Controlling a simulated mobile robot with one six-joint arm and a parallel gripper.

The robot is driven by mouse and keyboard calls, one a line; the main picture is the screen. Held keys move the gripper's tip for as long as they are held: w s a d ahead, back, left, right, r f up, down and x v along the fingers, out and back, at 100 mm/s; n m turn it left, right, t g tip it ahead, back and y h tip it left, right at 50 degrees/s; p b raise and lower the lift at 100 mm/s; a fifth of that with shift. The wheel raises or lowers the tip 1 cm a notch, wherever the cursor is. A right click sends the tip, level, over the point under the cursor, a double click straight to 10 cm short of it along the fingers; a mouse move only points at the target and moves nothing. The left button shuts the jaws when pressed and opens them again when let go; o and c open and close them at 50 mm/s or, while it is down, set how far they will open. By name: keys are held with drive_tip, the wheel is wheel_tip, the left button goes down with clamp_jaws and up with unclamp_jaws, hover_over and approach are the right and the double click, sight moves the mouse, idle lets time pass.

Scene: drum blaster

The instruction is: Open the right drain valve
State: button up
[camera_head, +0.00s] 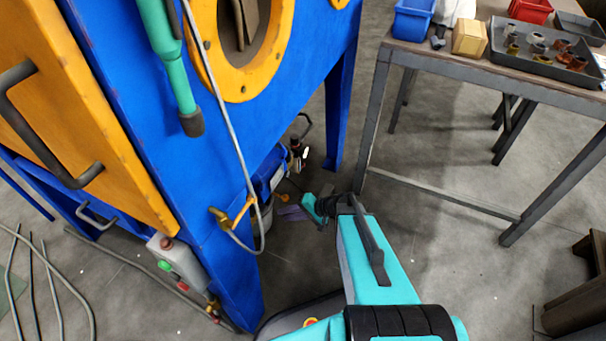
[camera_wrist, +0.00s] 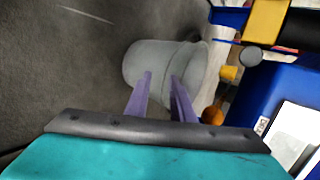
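My gripper (camera_wrist: 162,84) has two purple fingers that stand apart with nothing between them. In the head view my gripper (camera_head: 293,212) is low, beside the blue blasting cabinet (camera_head: 235,130), and partly hidden by my arm. A yellow fitting (camera_wrist: 229,73) and an orange round part (camera_wrist: 212,114) show right of the fingers in the wrist view, apart from them. I cannot tell whether either belongs to the right drain valve. In the head view a yellow-orange valve-like fitting (camera_head: 236,213) with a grey hose is on the cabinet's near leg.
A pale bucket (camera_wrist: 158,66) is beyond my fingers; its distance is unclear. A blue box (camera_head: 268,172) is under the cabinet. A metal table (camera_head: 470,77) with bins and a parts tray stands at right. The floor between has free room; cables lie at left.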

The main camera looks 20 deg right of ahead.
drive_tip(key=w+d+f+m+t+h+b, duration=0.1)
drive_tip(key=w+d+t+b, duration=0.3)
drive_tip(key=d, duration=0.6)
drive_tip(key=w+d+f+m+t+h+b, duration=0.1)
drive_tip(key=w+d+m+t+b, duration=0.3)
drive_tip(key=w+d+b, duration=0.4)
drive_tip(key=shift+d+h, duration=0.5)
drive_tip(key=shift+d, duration=0.55)
drive_tip(key=b+x, duration=0.5)
drive_tip(key=x, duration=0.8)
drive_tip(key=shift+w+a+b, duration=0.15)
drive_tip(key=shift+w+b, duration=0.2)
drive_tip(key=shift+w, duration=0.05)
clamp_jaws()
drive_tip(key=shift+d, duration=0.25)
drive_tip(key=shift+a, duration=0.15)
